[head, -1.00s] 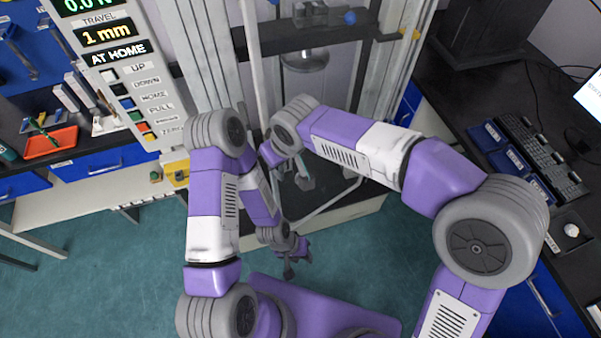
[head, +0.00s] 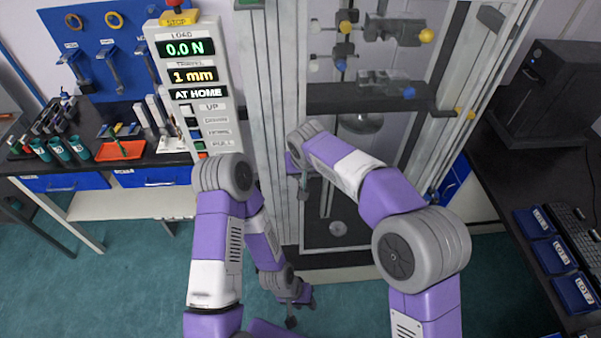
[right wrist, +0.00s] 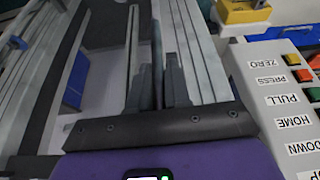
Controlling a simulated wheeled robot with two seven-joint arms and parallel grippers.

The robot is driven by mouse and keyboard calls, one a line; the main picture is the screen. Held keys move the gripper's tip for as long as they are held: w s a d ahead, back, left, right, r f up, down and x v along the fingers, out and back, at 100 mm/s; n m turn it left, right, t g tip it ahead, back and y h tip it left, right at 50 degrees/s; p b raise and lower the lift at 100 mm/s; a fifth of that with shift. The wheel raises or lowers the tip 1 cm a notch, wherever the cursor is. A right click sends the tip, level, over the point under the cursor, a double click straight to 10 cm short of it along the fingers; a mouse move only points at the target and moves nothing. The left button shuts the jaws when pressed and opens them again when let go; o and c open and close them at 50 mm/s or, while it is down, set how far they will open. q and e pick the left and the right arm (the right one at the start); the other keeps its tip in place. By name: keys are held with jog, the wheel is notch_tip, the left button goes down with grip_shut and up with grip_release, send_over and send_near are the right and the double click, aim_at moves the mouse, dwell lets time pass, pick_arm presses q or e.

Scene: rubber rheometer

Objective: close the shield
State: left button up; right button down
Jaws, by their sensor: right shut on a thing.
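The shield (head: 345,248) is a clear panel with a thin pale frame on the front of the tall test machine. In the head view it appears to lie across the machine's front, with its lower edge near the base. Any small gap along its edge is hidden. My right gripper (head: 304,188) is at the shield's left side, partly covered by my arm. In the right wrist view my right gripper (right wrist: 157,92) is shut on a thin upright part, seemingly the shield's handle. My left gripper (head: 299,309) hangs low before the machine, empty, its fingers apart.
The control panel (head: 196,90) with its buttons stands left of the machine, close to my right gripper in the right wrist view. An orange tray (head: 120,150) lies on the left bench. Blue bins (head: 552,258) and a black box (head: 555,95) are on the right bench.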

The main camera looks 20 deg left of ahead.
jog(key=shift+w+d+r, duration=0.15)
jog(key=shift+w+r, duration=0.05)
jog(key=shift+w, duration=0.15)
jog(key=c, duration=1.3)
grip_release()
jog(key=shift+c, duration=0.2)
jog(key=shift+o, duration=0.9)
jog(key=shift+w+f, duration=0.15)
jog(key=shift+w, duration=0.05)
jog(key=shift+s, duration=0.25)
jog(key=shift+r, duration=0.3)
jog(key=v, duration=0.7)
